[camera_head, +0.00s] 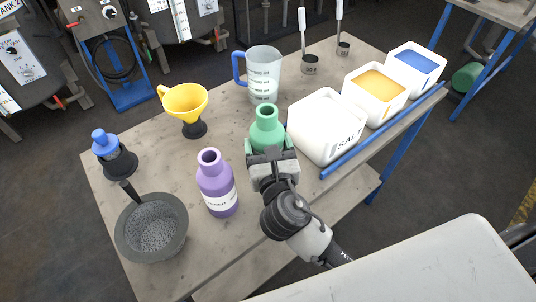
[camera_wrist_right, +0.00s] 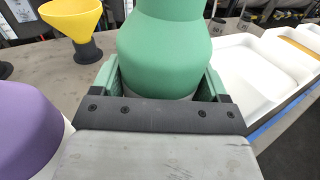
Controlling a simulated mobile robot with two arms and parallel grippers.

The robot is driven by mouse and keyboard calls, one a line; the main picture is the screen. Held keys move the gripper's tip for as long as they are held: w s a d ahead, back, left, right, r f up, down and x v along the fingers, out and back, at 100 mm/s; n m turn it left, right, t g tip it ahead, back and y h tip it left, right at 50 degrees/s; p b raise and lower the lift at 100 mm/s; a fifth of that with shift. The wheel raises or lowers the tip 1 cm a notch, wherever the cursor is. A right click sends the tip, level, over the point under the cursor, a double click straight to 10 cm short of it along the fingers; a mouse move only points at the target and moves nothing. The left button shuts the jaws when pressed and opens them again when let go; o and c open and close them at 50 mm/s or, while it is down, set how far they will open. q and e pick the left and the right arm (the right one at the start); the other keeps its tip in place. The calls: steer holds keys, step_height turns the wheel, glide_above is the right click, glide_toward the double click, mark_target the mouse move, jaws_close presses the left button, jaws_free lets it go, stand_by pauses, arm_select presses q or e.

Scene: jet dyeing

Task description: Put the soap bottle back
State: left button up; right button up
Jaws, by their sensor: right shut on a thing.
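A green bottle (camera_head: 266,126) stands upright near the middle of the table, left of the white SALT box. My right gripper (camera_head: 270,152) is shut on the green bottle, with a finger on each side of its body. In the right wrist view the green bottle (camera_wrist_right: 165,50) fills the space between the fingers of my right gripper (camera_wrist_right: 158,82). A purple bottle (camera_head: 217,184) with a white label stands to the left of my right gripper. No soap label is readable on either bottle. I cannot tell if the green bottle touches the table. My left gripper is not in view.
The table (camera_head: 135,95) also holds a grey bowl of granules (camera_head: 152,228), a blue-capped item (camera_head: 107,146), a yellow funnel (camera_head: 184,101), a measuring jug (camera_head: 263,72) and the SALT box (camera_head: 327,125). Boxes of orange (camera_head: 377,86) and blue (camera_head: 416,62) powder line the right edge.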

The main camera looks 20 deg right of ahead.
step_height(320, 180, down, 3)
steer(key=shift+r+b, duration=0.1)
steer(key=shift+b, duration=0.2)
steer(key=shift+f, duration=0.3)
steer(key=o, duration=1.3)
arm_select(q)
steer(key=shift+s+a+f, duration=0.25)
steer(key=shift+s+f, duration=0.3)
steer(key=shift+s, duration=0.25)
